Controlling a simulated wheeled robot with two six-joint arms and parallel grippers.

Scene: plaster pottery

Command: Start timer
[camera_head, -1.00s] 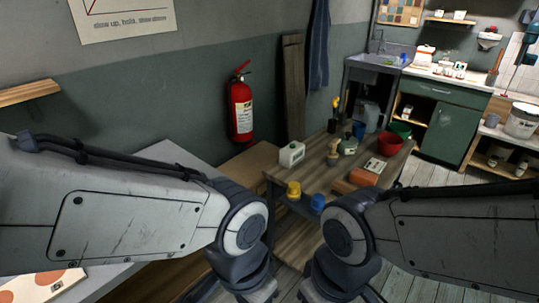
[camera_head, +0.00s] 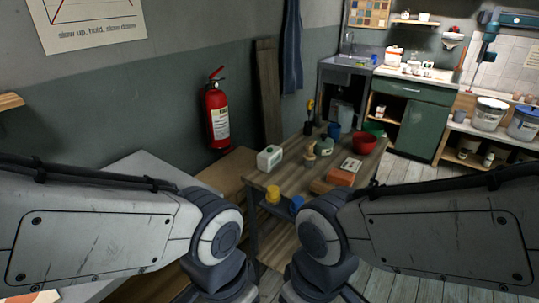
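A small white boxy device (camera_head: 270,158) with a dark greenish face, which looks like the timer, stands on the near left part of the wooden table (camera_head: 262,180). Its display is too small to read. My two arms reach in from the left and right at the bottom of the view, both short of the table. Their grippers are below the frame edge, so the fingers are hidden.
A fire extinguisher (camera_head: 217,115) hangs on the left wall. A green cabinet (camera_head: 423,125) and sink stand behind. Wooden floor lies right of the table.

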